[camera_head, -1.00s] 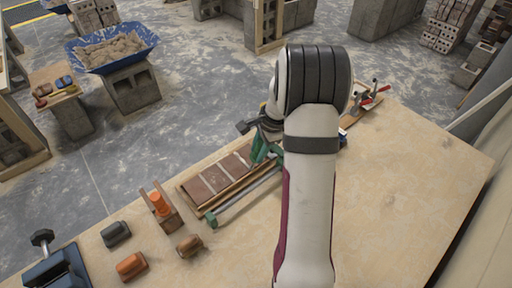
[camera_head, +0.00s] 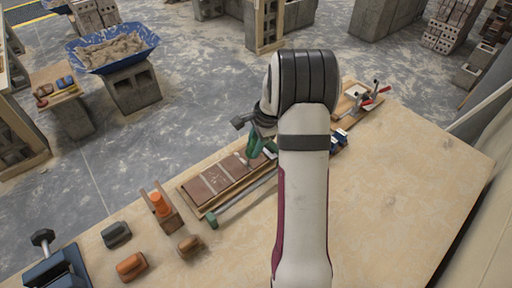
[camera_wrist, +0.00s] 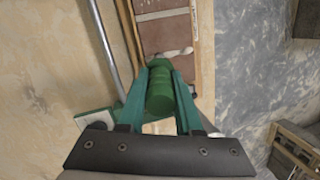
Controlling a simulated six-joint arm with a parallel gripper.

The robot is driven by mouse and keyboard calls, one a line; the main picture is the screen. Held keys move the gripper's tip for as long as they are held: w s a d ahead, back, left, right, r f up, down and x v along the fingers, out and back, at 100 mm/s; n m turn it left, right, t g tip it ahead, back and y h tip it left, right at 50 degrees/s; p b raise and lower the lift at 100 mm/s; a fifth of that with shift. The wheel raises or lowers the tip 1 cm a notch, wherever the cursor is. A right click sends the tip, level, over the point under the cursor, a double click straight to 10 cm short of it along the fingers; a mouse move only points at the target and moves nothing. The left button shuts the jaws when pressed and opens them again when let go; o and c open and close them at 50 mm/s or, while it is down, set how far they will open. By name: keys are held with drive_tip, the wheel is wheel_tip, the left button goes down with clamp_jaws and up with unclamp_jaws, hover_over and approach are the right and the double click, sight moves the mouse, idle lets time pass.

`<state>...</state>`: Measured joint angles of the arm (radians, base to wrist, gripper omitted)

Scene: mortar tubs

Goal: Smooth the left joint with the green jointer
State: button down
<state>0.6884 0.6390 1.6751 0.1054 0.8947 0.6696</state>
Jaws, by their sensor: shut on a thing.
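My gripper (camera_wrist: 160,97) is shut on the green jointer (camera_wrist: 160,85), whose round green handle sits between the green fingers in the wrist view. A pale metal end (camera_wrist: 178,52) of it shows beyond the handle, over the bricks. In the head view my gripper (camera_head: 257,145) is partly hidden behind my arm, above the far part of the brick panel. The panel of red-brown bricks (camera_head: 199,191) lies in a wooden frame, with pale joints between the bricks. A pale joint (camera_wrist: 162,15) also shows in the wrist view. Whether the jointer touches a joint cannot be told.
A bar clamp with a green end (camera_head: 212,220) runs along the panel's near side. The right of the table is bare.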

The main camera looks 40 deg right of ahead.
drive_tip(key=shift+w, duration=0.25)
drive_tip(key=shift+w, duration=0.1)
drive_tip(key=shift+w, duration=0.65)
drive_tip(key=shift+w, duration=0.7)
drive_tip(key=shift+w+f, duration=0.1)
drive_tip(key=shift+w, duration=0.6)
drive_tip(key=shift+w, duration=0.1)
